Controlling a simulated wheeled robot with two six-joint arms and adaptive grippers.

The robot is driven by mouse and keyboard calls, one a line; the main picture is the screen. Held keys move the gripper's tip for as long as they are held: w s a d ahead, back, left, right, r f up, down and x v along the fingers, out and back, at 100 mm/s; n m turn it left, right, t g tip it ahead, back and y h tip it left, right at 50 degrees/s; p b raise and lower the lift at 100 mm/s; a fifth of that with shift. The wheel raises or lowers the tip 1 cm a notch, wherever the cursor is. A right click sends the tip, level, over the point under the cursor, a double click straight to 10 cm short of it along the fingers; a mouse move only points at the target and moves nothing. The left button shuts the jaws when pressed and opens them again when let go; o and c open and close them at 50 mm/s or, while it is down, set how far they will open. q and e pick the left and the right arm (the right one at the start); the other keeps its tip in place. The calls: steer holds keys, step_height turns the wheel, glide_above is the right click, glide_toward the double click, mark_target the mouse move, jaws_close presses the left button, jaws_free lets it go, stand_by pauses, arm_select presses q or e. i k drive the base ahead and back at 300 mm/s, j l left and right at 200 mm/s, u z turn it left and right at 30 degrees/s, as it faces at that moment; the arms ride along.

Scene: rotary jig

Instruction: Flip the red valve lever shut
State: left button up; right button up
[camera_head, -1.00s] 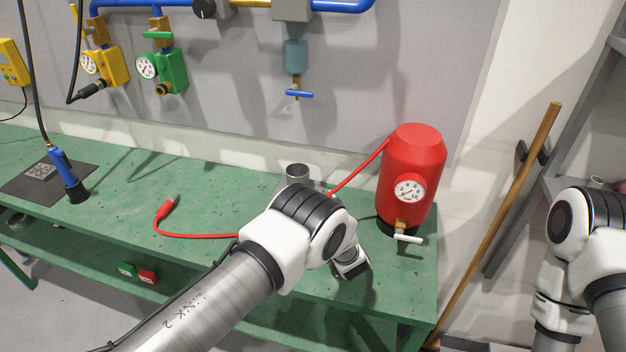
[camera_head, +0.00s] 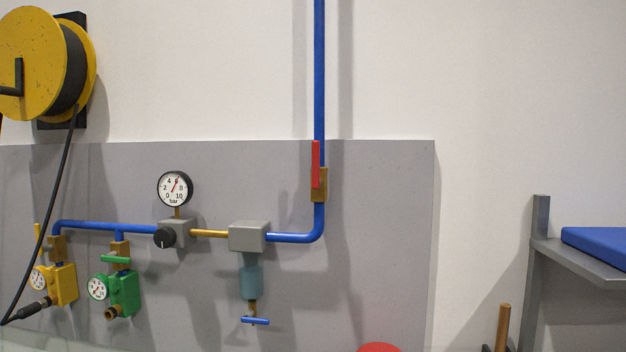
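The red valve lever (camera_head: 315,164) sits on a brass valve body (camera_head: 320,185) on the vertical blue pipe (camera_head: 320,75), near the top edge of the grey wall panel. The lever points straight up, in line with the pipe. Neither of my grippers is in this view, and nothing touches the lever.
A pressure gauge (camera_head: 174,188) stands above a grey regulator (camera_head: 178,233). A filter bowl (camera_head: 251,277) with a blue tap (camera_head: 255,320) hangs below a grey block. Yellow (camera_head: 64,284) and green (camera_head: 124,294) valve units are lower left. A hose reel (camera_head: 40,62) is upper left. A shelf (camera_head: 580,262) stands right.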

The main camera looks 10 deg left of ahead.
mark_target(316, 181)
steer(key=k, duration=1)
